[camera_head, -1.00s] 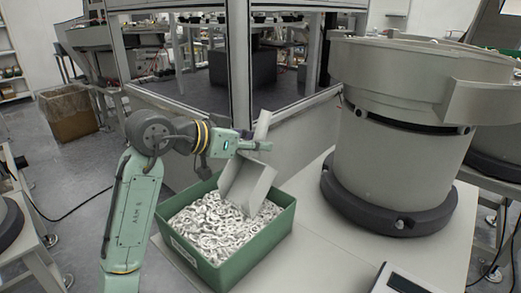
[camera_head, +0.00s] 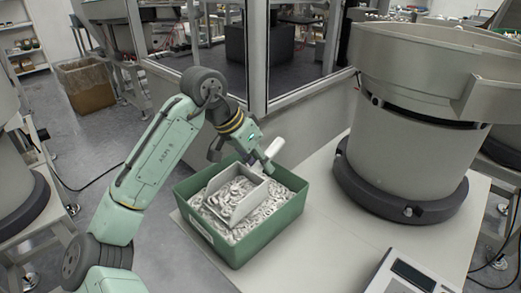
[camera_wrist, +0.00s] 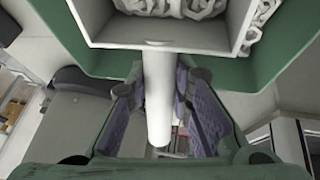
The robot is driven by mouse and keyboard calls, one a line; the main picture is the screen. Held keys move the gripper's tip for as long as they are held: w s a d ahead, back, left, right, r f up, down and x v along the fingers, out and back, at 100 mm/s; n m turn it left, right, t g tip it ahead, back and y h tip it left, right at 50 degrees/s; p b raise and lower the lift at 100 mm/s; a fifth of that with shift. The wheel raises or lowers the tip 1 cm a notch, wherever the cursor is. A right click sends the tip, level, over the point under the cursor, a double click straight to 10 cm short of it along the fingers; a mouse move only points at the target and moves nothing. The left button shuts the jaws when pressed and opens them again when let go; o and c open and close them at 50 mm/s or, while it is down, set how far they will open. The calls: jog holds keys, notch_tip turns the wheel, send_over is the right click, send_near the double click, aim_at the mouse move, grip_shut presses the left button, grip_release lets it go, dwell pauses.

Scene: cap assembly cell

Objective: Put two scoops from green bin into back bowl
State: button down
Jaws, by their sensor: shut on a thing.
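My gripper (camera_head: 265,160) is shut on the white handle of a grey scoop (camera_head: 212,213). The scoop is down inside the green bin (camera_head: 240,252), roughly level, with white rings in it. In the wrist view the handle (camera_wrist: 158,95) runs between my finger pads, and the scoop's rear wall (camera_wrist: 165,44) has rings behind it. White rings (camera_head: 270,203) lie in the bin around the scoop. A large grey feeder bowl (camera_head: 415,60) stands at the right on a round drum; its inside is mostly hidden. I cannot tell whether it is the back bowl.
The bin stands on a pale table (camera_head: 320,240). A device with a dark display (camera_head: 412,277) is at the front right. A framed enclosure with a metal post (camera_head: 257,60) rises behind the bin. Bare table lies between the bin and the feeder.

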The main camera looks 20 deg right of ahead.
aim_at(270, 151)
jog(key=shift+d+r+y+p, duration=0.4)
jog(key=shift+r+p, duration=0.3)
jog(key=shift+p, duration=0.4)
jog(key=r+p, duration=0.1)
jog(key=p, duration=0.2)
jog(key=d+r+y+p, duration=0.1)
jog(key=p, duration=0.2)
jog(key=shift+w+d+g+y, duration=0.1)
jog(key=shift+w+g+y, duration=0.2)
jog(key=r+p, duration=0.1)
jog(key=d+r+p, duration=0.1)
jog(key=p, duration=0.1)
jog(key=r+p, duration=0.1)
jog(key=shift+w+d+r, duration=0.15)
jog(key=shift+w+r, duration=0.1)
jog(key=shift+r, duration=0.15)
jog(key=shift+w+d+r, duration=0.1)
jog(key=shift+d+r, duration=0.15)
jog(key=shift+r, duration=0.25)
jog(key=shift+w+d+r, duration=0.1)
jog(key=shift+d+r, duration=0.15)
jog(key=shift+r, duration=0.25)
